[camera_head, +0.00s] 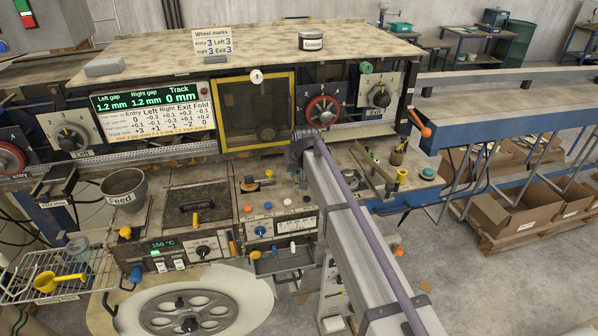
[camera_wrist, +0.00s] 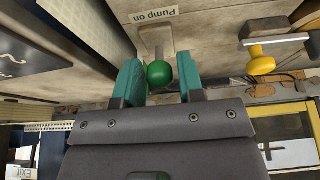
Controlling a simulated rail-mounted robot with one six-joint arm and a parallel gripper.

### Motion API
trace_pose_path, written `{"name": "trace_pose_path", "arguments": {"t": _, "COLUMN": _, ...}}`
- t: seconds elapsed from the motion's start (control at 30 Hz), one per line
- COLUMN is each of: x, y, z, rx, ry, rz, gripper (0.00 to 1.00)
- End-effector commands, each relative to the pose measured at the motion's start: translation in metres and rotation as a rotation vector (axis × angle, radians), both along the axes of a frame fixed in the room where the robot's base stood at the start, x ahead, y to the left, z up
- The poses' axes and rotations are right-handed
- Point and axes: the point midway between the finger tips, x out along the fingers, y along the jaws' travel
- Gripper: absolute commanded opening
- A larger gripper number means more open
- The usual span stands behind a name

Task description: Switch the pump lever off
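The pump lever (camera_wrist: 158,73) shows in the wrist view as a round green knob on a short stem, mounted on a pale plate. A label reading "Pump on" (camera_wrist: 154,15) is beside the plate. My gripper (camera_wrist: 160,65) is open, with one teal finger on each side of the green knob. Gaps show between the knob and both fingers, wider on the right. In the head view my arm comes in from the lower right over the machine, and I cannot make out the pump lever or the fingertips there.
A yellow knob (camera_wrist: 261,65) on a metal bracket is right of the lever in the wrist view.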

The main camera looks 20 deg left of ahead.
Motion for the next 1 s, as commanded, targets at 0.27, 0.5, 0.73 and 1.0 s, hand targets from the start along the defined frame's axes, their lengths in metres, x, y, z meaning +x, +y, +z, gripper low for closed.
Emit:
{"name": "trace_pose_path", "arguments": {"t": 0.27, "x": 0.0, "y": 0.0, "z": 0.0, "rx": 0.0, "ry": 0.0, "rz": 0.0, "gripper": 0.09}}
{"name": "trace_pose_path", "arguments": {"t": 0.5, "x": 0.006, "y": 0.004, "z": 0.004, "rx": -0.037, "ry": 0.056, "rz": 0.0, "gripper": 0.01}}
{"name": "trace_pose_path", "arguments": {"t": 0.73, "x": 0.019, "y": 0.013, "z": 0.002, "rx": -0.197, "ry": 0.292, "rz": 0.0, "gripper": 0.01}}
{"name": "trace_pose_path", "arguments": {"t": 1.0, "x": 0.017, "y": 0.011, "z": 0.002, "rx": -0.229, "ry": 0.339, "rz": 0.0, "gripper": 0.01}}
